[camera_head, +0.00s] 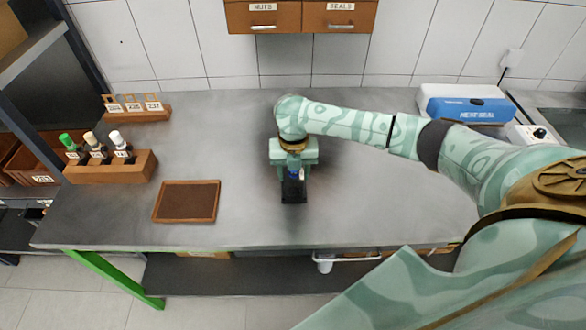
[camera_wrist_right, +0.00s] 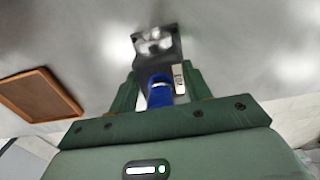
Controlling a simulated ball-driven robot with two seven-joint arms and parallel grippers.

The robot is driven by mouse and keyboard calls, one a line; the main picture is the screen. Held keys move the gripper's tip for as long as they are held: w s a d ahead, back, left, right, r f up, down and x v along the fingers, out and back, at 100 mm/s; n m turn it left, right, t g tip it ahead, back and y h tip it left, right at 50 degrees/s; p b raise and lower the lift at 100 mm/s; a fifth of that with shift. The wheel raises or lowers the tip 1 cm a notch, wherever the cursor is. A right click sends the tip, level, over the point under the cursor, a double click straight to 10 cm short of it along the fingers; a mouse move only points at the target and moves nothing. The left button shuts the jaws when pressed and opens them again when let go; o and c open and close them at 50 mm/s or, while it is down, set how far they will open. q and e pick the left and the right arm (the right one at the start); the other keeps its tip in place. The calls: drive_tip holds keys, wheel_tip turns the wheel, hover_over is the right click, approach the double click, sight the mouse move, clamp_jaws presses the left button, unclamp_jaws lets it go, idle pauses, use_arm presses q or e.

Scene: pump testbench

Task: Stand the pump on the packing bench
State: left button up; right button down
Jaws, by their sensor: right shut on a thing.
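The pump (camera_head: 294,188) has a black foot and a blue body, and it looks upright at the middle of the grey metal bench (camera_head: 240,215). My right gripper (camera_head: 293,162) points down from above and is shut on the pump's blue part. In the right wrist view the green fingers (camera_wrist_right: 159,88) sit on both sides of the pump's blue body (camera_wrist_right: 159,96), with a white label beside it. I cannot tell whether the foot touches the bench top or is just above it. My left gripper is not in view.
A brown tray (camera_head: 187,202) lies left of the pump. A wooden block (camera_head: 111,166) with colour-capped bottles and a tagged rack (camera_head: 137,114) stand further left. A blue and white heat sealer (camera_head: 466,108) is at the back right. Drawers (camera_head: 301,17) hang above. The bench around the pump is clear.

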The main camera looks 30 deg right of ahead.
drive_tip(key=c, duration=0.6)
unclamp_jaws()
drive_tip(key=shift+f, duration=0.1)
drive_tip(key=shift+c, duration=0.2)
wheel_tip(320, 180, up, 12)
drive_tip(key=p, duration=0.4)
